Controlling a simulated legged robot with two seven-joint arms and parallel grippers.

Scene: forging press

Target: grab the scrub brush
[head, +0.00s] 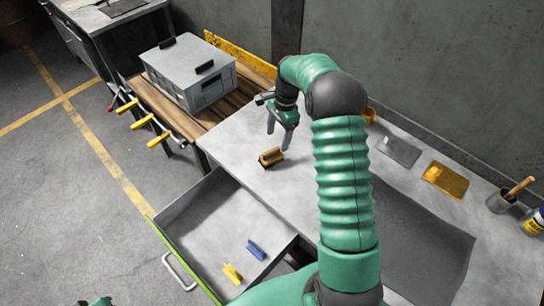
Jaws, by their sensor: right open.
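A small brown block-shaped brush (271,157), which looks like the scrub brush, lies on the grey worktop near its front left edge. My right gripper (279,139) is just above and behind it in the picture, fingers pointing down and apart, with nothing between them. The gripper looks clear of the brush, though the exact height is hard to judge. Only a small green piece of my left side shows at the bottom left edge; the left gripper is not seen.
An open drawer (190,222) below the worktop holds a blue item (256,250) and a yellow item (232,273). A grey toolbox (190,80) stands on a wooden bench. A yellow plate (446,180), a grey plate (399,151) and a cup (501,202) lie right of my arm.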

